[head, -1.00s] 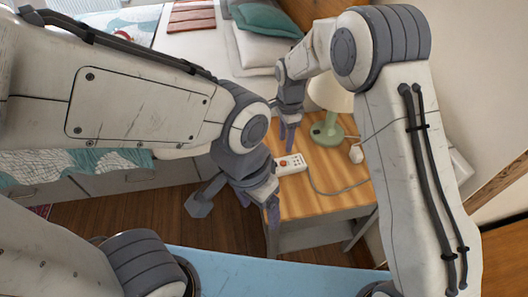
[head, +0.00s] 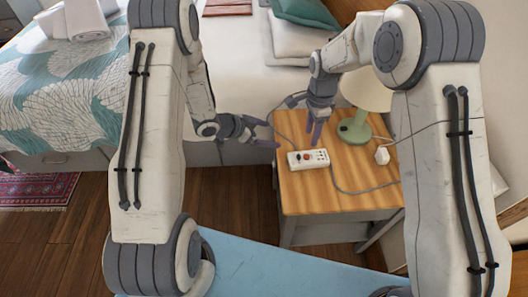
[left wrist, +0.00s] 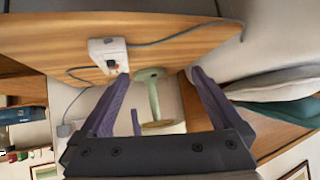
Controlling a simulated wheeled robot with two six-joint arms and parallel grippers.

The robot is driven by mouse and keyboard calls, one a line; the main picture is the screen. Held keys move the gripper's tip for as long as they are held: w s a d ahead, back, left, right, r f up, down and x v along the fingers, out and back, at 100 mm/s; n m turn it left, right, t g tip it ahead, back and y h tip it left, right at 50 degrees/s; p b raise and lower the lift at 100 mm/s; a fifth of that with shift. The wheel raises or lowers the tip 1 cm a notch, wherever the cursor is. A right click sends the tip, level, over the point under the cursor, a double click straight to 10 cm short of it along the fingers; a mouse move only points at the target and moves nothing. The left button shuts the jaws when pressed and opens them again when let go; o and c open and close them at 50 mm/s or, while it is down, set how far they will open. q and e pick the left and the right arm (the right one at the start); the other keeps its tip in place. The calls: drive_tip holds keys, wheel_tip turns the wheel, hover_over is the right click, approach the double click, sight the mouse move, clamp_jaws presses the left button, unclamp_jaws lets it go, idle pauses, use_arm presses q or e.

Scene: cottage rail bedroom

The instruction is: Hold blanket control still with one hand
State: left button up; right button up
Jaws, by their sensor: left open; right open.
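The blanket control (head: 308,159) is a small white box with a red button and a cord, lying flat on the wooden nightstand (head: 345,200). In the left wrist view it (left wrist: 108,50) shows beyond one finger. My left gripper (head: 274,132) is open and empty, to the left of the control and apart from it, by the nightstand's left edge. In the left wrist view its purple fingers (left wrist: 160,73) are spread. My right gripper (head: 314,139) is open, fingers pointing down just behind and above the control; I cannot tell whether they touch it.
A green-based lamp (head: 356,129) stands right behind the control, with a white plug-like piece (head: 382,156) nearby. A grey cord (head: 350,190) loops over the tabletop. The bed (head: 235,80) lies behind and left. A pale blue surface (head: 270,265) is in front.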

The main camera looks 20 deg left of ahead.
sight(297, 158)
use_arm(q)
drive_tip(key=s+f+m+g+h, duration=0.2)
drive_tip(key=s+h, duration=0.3)
drive_tip(key=s, duration=0.1)
drive_tip(key=x, duration=1.1)
drive_tip(key=shift+s+f, duration=0.15)
drive_tip(key=shift+a, duration=0.1)
drive_tip(key=c, duration=1.4)
drive_tip(key=shift+c, duration=0.2)
use_arm(e)
clamp_jaws()
idle(0.6)
